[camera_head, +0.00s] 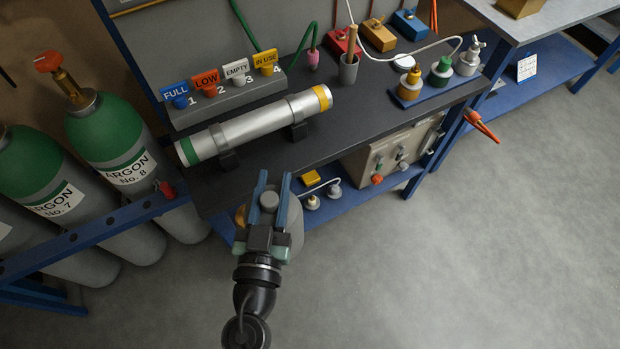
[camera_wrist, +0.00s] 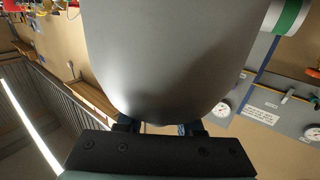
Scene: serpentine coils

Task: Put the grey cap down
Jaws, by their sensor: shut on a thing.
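My gripper (camera_head: 273,182) is in front of the dark bench's front edge, its two blue fingers pointing toward the bench. It is shut on the grey cap (camera_head: 296,226), which shows partly behind and beside the fingers. In the wrist view the grey cap (camera_wrist: 170,55) is a large smooth grey dome that fills the upper middle and hides most of what lies beyond. The cap is held in the air, apart from the bench top. The cap's open end cannot be made out.
A silver tube (camera_head: 255,122) with green and yellow bands lies in cradles on the dark bench (camera_head: 345,125). Tagged holders stand behind it. Green-topped argon cylinders (camera_head: 110,130) stand at left behind a blue rail. Fittings and a beige box (camera_head: 395,155) sit on the lower shelf. The bench's front strip right of the tube is bare.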

